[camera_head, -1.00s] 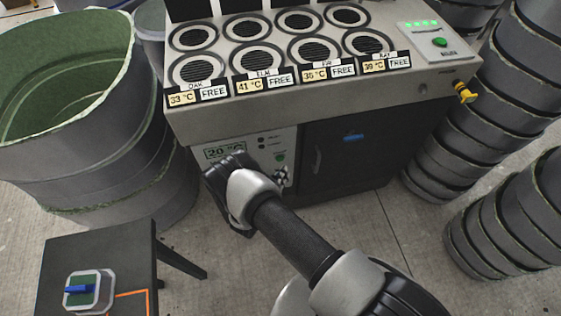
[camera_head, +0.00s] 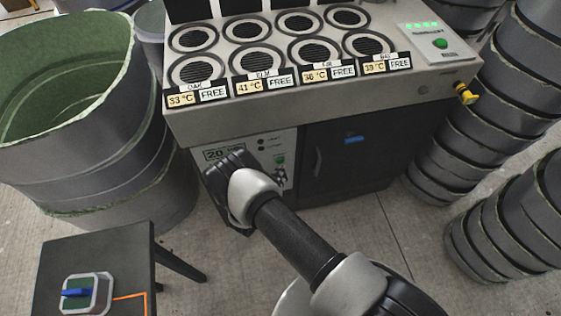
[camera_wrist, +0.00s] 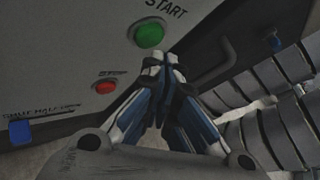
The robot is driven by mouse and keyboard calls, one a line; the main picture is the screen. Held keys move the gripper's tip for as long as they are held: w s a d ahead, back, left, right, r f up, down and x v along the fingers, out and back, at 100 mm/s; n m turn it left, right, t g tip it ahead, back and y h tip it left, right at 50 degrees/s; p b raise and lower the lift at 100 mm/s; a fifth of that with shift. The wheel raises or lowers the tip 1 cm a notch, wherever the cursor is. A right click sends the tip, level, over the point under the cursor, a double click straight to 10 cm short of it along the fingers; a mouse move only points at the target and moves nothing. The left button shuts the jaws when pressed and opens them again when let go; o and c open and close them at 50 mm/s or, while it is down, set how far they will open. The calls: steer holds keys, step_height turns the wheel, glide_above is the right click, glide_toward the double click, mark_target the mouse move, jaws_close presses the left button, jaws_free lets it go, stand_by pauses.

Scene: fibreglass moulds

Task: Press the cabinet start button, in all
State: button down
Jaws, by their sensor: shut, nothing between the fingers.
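The cabinet (camera_head: 290,105) has a lower front panel with a green start button (camera_head: 279,159). In the wrist view the green round start button (camera_wrist: 149,34) sits under the word START, with a red stop button (camera_wrist: 104,87) below left. My gripper (camera_wrist: 160,60) is shut and empty. Its fingertips appear just below the green button in that view; I cannot tell whether they touch it. In the head view my gripper (camera_head: 230,165) is in front of the panel's left part, covering some of the display; its fingertips are not clear.
Another green button (camera_head: 439,43) is on the cabinet top, right of several round vents. A dark door with a handle (camera_head: 318,160) is right of the panel. A blue switch (camera_wrist: 20,131) shows in the wrist view. Stacked moulds (camera_head: 510,80) stand right; a large tub (camera_head: 65,80) stands left.

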stand_by(0.7)
steer(key=shift+w+a+b, duration=0.15)
steer(key=shift+w+b, duration=0.25)
steer(key=shift+b, duration=0.05)
steer(key=shift+w+a+b, duration=0.1)
steer(key=shift+w+b, duration=0.3)
stand_by(0.4)
stand_by(0.4)
steer(key=shift+s+d+p, duration=0.25)
steer(key=shift+s+p, duration=0.05)
steer(key=shift+s, duration=0.5)
steer(key=shift+s+d+p, duration=0.25)
steer(key=shift+s, duration=0.55)
steer(key=shift+s+d+p, duration=0.2)
steer(key=shift+s+p, duration=0.05)
steer(key=shift+s, duration=0.6)
steer(key=shift+s+d+p, duration=0.25)
steer(key=shift+s, duration=0.55)
